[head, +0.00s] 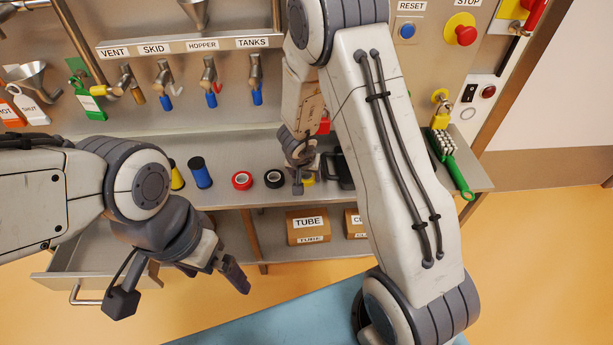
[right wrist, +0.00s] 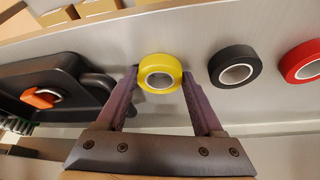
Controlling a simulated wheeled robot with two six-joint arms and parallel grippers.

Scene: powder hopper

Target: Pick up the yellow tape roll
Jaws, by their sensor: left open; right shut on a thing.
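The yellow tape roll (right wrist: 160,72) sits between the two fingers of my right gripper (right wrist: 159,80) in the right wrist view. The gripper is shut on it. In the head view my right gripper (head: 298,184) is low at the grey shelf, and only a sliver of the yellow roll (head: 308,180) shows beside it. The picture does not clearly show whether the roll is off the shelf. My left gripper (head: 229,269) is open and empty, in front of the shelf at the lower left.
A black tape roll (right wrist: 234,66) and a red tape roll (right wrist: 302,62) lie in a row beside the yellow one. A green brush (head: 452,165) lies at the shelf's right end. An open drawer (head: 60,268) juts out at left.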

